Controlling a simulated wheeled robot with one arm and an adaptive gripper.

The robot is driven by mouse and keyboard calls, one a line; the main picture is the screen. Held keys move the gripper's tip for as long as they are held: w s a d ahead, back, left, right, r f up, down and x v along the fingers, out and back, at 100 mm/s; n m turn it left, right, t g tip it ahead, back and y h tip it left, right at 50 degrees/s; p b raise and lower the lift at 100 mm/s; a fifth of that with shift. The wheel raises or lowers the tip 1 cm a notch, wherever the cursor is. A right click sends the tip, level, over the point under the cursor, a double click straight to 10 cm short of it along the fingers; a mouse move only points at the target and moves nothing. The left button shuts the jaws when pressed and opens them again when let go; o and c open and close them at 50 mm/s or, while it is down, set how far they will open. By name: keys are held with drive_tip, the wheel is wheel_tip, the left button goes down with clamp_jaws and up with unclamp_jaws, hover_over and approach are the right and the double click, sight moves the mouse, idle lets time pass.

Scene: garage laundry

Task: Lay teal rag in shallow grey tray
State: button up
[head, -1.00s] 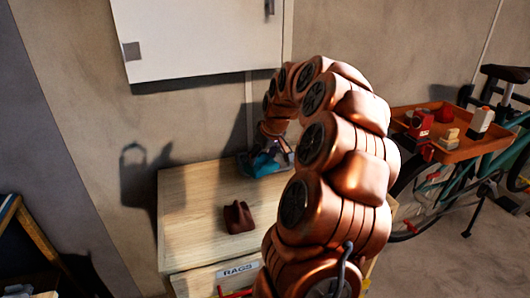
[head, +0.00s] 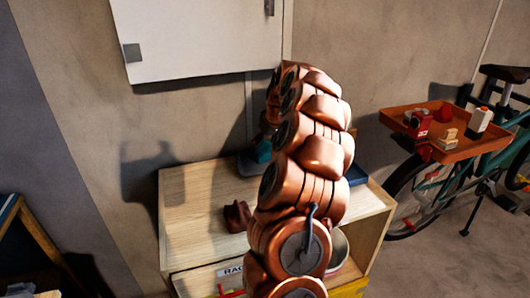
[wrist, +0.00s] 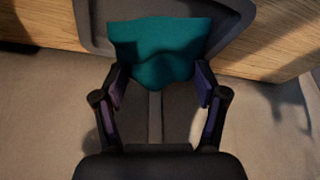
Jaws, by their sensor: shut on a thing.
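The teal rag (wrist: 155,50) is pinched between the fingers of my gripper (wrist: 160,92) in the wrist view. In the head view a small teal part (head: 262,152) shows left of my arm, at the back of the wooden cabinet top. The shallow grey tray (wrist: 92,22) lies behind the rag in the wrist view, and the rag overlaps its near edge. In the head view a sliver of grey (head: 247,166) shows just under the teal part. My arm hides most of the tray and the gripper there. I cannot tell if rag and tray touch.
The wooden cabinet (head: 190,215) stands against the wall, its left top mostly bare. A dark red-brown object (head: 237,216) sits near its front. A dark blue item (head: 356,174) is right of my arm. A white wall cabinet (head: 195,40) hangs above. An orange tray (head: 462,150) is at right.

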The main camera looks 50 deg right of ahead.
sight(266, 150)
drive_tip(key=shift+f, duration=1.75)
drive_tip(key=shift+f, duration=0.2)
drive_tip(key=o, duration=1.1)
drive_tip(key=shift+s+r, duration=0.1)
drive_tip(key=shift+r, duration=0.4)
drive_tip(key=v, duration=1.1)
drive_tip(key=shift+r+b, duration=0.2)
drive_tip(key=shift+b, duration=0.1)
